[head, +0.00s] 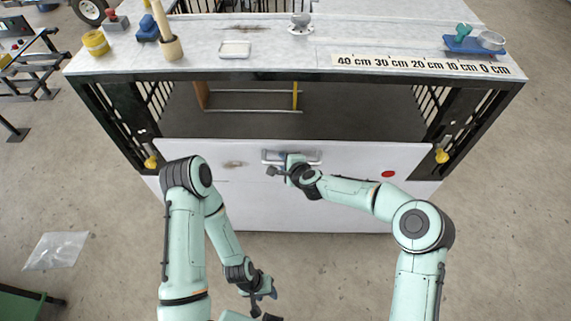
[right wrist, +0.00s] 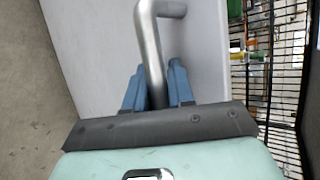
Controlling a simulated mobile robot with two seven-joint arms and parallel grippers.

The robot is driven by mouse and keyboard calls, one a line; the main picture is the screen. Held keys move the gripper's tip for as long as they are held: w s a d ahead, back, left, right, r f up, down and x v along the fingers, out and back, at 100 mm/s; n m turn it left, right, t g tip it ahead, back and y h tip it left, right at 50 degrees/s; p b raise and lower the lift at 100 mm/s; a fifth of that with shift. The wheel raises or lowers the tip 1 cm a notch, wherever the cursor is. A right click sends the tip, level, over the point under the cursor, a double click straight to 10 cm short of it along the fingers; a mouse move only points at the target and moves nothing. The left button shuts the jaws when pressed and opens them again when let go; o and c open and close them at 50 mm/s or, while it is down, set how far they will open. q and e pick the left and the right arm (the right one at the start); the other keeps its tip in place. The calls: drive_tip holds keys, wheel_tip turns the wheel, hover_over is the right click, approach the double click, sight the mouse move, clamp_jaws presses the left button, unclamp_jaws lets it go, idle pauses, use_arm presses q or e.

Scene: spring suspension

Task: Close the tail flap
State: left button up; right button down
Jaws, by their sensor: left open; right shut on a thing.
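The tail flap (head: 360,162) is a broad white panel across the back of the cargo box, with a red round mark at its right and a brown scuff at its left. My right gripper (head: 288,165) is at the metal handle (head: 311,157) near the flap's middle. In the right wrist view, its blue fingers (right wrist: 156,88) are shut on the bar of the handle (right wrist: 149,42), against the white panel (right wrist: 95,45). My left gripper (head: 264,296) is open and empty, low in front of the box and apart from the flap. The flap's exact tilt is hard to tell.
Yellow latches (head: 151,161) (head: 442,155) sit at both sides of the opening. The white top (head: 290,58) bears a ruler strip (head: 420,65), a blue tray (head: 470,45), a yellow jar (head: 96,43) and a dish (head: 235,49). A plastic sheet (head: 57,251) lies on clear floor.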

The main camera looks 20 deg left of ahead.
use_arm(q)
drive_tip(key=shift+w, duration=0.15)
use_arm(e)
drive_tip(key=shift+w+a+r, duration=0.15)
drive_tip(key=shift+w+r, duration=0.25)
drive_tip(key=shift+w, duration=0.25)
drive_tip(key=c, duration=1.1)
unclamp_jaws()
drive_tip(key=shift+o, duration=0.2)
use_arm(q)
drive_tip(key=shift+f, duration=0.1)
use_arm(e)
drive_tip(key=shift+r, duration=0.1)
use_arm(q)
drive_tip(key=f+b, duration=0.1)
drive_tip(key=s+f+b, duration=0.2)
drive_tip(key=f, duration=0.1)
drive_tip(key=shift+s+a, duration=0.1)
drive_tip(key=shift+a, duration=0.1)
use_arm(e)
drive_tip(key=f+v, duration=0.1)
drive_tip(key=v, duration=1.2)
drive_tip(key=shift+s, duration=0.45)
